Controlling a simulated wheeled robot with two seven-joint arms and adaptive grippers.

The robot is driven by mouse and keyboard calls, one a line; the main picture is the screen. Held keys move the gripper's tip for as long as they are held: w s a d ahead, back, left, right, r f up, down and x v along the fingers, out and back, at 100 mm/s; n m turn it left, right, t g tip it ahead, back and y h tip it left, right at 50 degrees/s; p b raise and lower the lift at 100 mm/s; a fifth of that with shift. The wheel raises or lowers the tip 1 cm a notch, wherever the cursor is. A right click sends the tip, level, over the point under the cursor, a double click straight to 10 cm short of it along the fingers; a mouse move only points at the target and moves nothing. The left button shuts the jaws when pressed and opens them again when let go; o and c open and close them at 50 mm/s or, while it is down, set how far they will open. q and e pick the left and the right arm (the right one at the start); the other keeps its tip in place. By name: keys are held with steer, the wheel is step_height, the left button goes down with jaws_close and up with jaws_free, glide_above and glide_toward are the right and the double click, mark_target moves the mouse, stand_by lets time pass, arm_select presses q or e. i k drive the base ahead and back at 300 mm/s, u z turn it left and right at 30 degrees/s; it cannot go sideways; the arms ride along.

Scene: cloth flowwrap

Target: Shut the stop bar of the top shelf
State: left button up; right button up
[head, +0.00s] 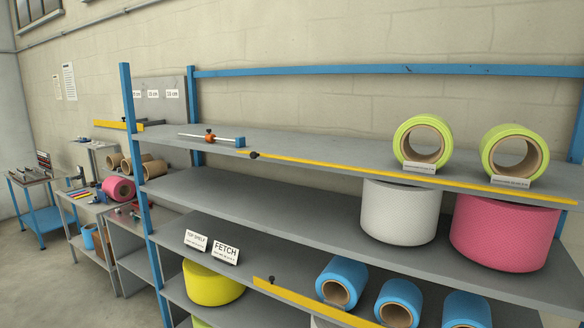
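The top shelf (300,152) is a grey board between blue posts. Its yellow stop bar (420,178) runs along the front right part of the shelf, with a black knob (254,155) at its left end. I cannot tell whether the bar is latched. Two yellow-green rolls, a left one (398,141) and a right one (487,153), stand on the top shelf behind the bar. Neither of my grippers is in view.
A tool with an orange knob (209,138) lies on the top shelf. White and pink rolls (400,213) (505,235) sit below. A lower yellow bar (310,303) fronts blue rolls. Signs (225,251) stand nearby. Carts (42,220) and floor lie left.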

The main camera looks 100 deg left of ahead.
mark_target(253, 155)
steer(key=u, duration=2.6)
steer(key=i, duration=1.2)
steer(key=u, duration=0.6)
